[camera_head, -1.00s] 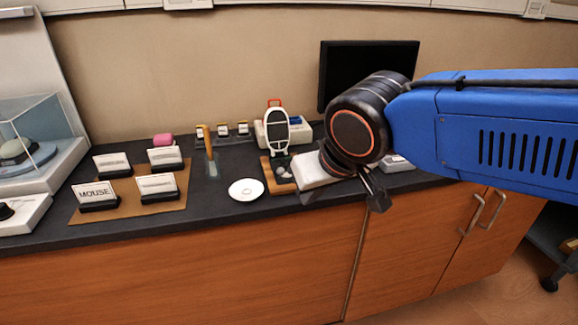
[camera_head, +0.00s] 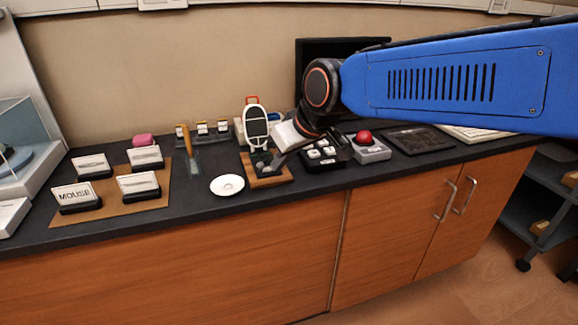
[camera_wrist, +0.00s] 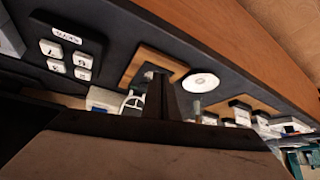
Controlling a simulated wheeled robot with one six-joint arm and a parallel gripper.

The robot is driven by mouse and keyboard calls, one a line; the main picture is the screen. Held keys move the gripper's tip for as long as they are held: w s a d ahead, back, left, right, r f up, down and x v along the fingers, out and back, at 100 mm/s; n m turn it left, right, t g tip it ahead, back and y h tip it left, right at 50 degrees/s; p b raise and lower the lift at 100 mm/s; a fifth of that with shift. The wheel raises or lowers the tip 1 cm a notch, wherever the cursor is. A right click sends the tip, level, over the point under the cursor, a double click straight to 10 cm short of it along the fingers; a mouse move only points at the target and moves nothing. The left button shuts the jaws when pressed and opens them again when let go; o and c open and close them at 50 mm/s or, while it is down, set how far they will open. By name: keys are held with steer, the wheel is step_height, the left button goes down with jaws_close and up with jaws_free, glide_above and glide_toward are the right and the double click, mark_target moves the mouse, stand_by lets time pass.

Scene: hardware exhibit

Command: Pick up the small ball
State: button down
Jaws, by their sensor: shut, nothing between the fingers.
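A small grey round thing (camera_head: 263,169), possibly the small ball, sits on a wooden board (camera_head: 284,178) on the dark counter; it is too small to be sure.
A white dish (camera_head: 227,186) lies left of the board. A white oval device (camera_head: 256,124) stands behind it. A black keypad with white keys (camera_head: 322,154) is close on the right. Several label stands and a mouse sign (camera_head: 73,197) are further left. The counter's front strip is clear.

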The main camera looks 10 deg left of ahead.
mark_target(263, 165)
steer(key=w+a, duration=0.2)
steer(key=a, duration=0.1)
steer(key=w+a, duration=0.1)
steer(key=a, duration=0.1)
steer(key=shift+w, duration=0.35)
steer(key=shift+w+a+f, duration=0.15)
steer(key=shift+a, duration=0.1)
steer(key=shift+d+f, duration=0.1)
steer(key=shift+f, duration=0.6)
steer(key=shift+f, duration=0.1)
steer(key=shift+s+d, duration=0.95)
steer(key=shift+d, duration=0.2)
steer(key=shift+s+d, duration=0.5)
steer(key=shift+d, duration=0.2)
